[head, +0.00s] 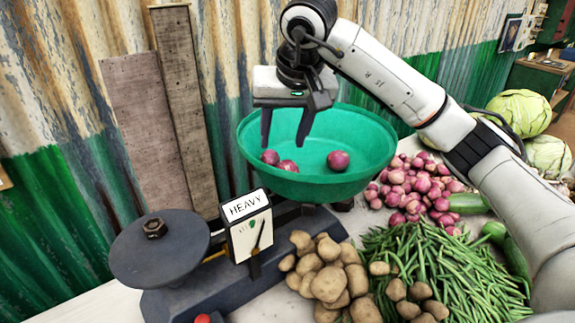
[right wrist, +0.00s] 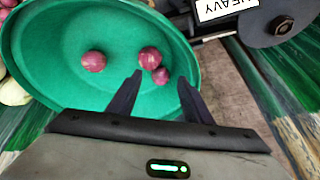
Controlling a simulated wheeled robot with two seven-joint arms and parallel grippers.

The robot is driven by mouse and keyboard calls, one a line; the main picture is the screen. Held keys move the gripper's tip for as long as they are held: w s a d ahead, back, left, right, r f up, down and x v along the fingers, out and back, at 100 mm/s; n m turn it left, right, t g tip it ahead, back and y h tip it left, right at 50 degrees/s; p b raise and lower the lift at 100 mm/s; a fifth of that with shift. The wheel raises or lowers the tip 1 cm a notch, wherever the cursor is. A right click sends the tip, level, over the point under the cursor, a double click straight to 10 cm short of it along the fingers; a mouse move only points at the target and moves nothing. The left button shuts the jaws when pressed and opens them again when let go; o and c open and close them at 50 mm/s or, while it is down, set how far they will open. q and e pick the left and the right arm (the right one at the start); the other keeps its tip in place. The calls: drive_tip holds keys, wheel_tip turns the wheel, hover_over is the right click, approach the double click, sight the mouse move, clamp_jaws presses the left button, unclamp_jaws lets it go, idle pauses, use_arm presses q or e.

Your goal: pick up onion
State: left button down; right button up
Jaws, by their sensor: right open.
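Several onions are in view. In the head view, one onion (head: 338,160) lies alone at the right inside the green bowl (head: 385,150) of the scale. Two more onions, one (head: 270,157) at the left and one (head: 288,166) beside it, lie close together. A pile of onions (head: 415,187) is right of the bowl. My right gripper (head: 285,143) is open and empty above the bowl's left part. In the right wrist view, the paired onions (right wrist: 150,58) show just beyond the fingertips (right wrist: 162,76), and the lone onion (right wrist: 95,61) is to the left. My left gripper is not in view.
The scale has a round dark plate (head: 158,262) on the left and a sign reading HEAVY (head: 246,206). Potatoes (head: 328,283), green beans (head: 430,265) and cabbages (head: 522,111) cover the table's right side. A corrugated wall with boards (head: 188,100) stands behind.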

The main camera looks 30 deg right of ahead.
sight(287, 164)
drive_tip(key=shift+g+h, duration=0.4)
drive_tip(key=f, duration=0.1)
drive_tip(key=d+f, duration=0.1)
drive_tip(key=f, duration=0.1)
drive_tip(key=w+d+f+p, duration=0.1)
drive_tip(key=shift+d+f, duration=0.1)
drive_tip(key=shift+f, duration=0.3)
drive_tip(key=p+x, duration=0.1)
drive_tip(key=x, duration=0.3)
drive_tip(key=shift+w+f, duration=0.2)
drive_tip(key=shift+f, duration=0.1)
drive_tip(key=shift+w+f, duration=0.25)
drive_tip(key=shift+f, duration=0.3)
drive_tip(key=c, duration=0.6)
drive_tip(key=shift+c, duration=0.5)
